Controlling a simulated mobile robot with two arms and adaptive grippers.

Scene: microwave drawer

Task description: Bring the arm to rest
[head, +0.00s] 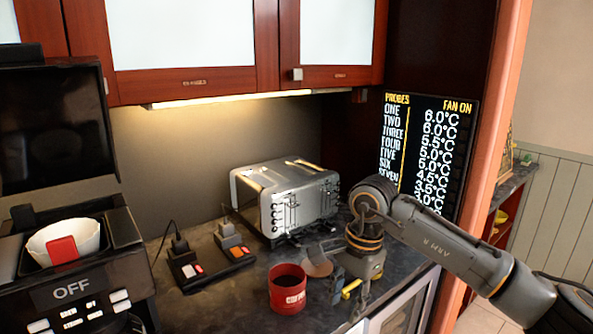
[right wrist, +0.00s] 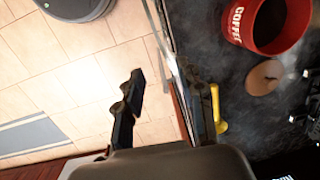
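My right arm comes in from the right in the head view and bends down over the counter's front edge. Its right gripper (head: 350,292) points downward beside a red mug (head: 288,290). In the right wrist view the right gripper (right wrist: 163,85) has its two fingers apart with nothing between them. A small yellow object (right wrist: 217,108) lies just beside one finger, apparently on the counter; I cannot tell whether they touch. The red mug, marked COFFEE, also shows there (right wrist: 262,25). My left gripper is not in view.
A silver toaster (head: 300,200) stands behind the mug. A black coffee machine (head: 80,270) with a white bowl-like part is at left. Black sockets (head: 240,253) with plugs lie on the counter. A temperature display (head: 425,150) stands behind my arm. Tiled floor (right wrist: 60,90) lies beyond the counter's edge.

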